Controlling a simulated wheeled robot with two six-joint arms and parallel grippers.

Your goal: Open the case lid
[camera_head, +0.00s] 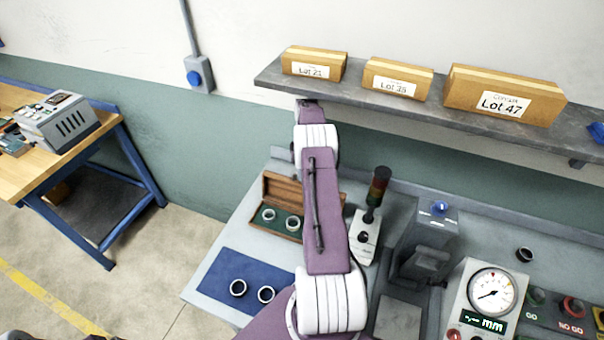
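The wooden case (283,188) stands on the grey bench, partly hidden behind my arm. Its brown lid appears raised at the back, and the green inside shows at the front. One arm of mine, which seems to be the left, rises from the bottom middle across the case's right part toward the shelf. Its fingers do not show. My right gripper does not show either.
A blue mat (243,273) with two dark rings lies in front of the case. A shelf (400,105) with three boxes hangs above.

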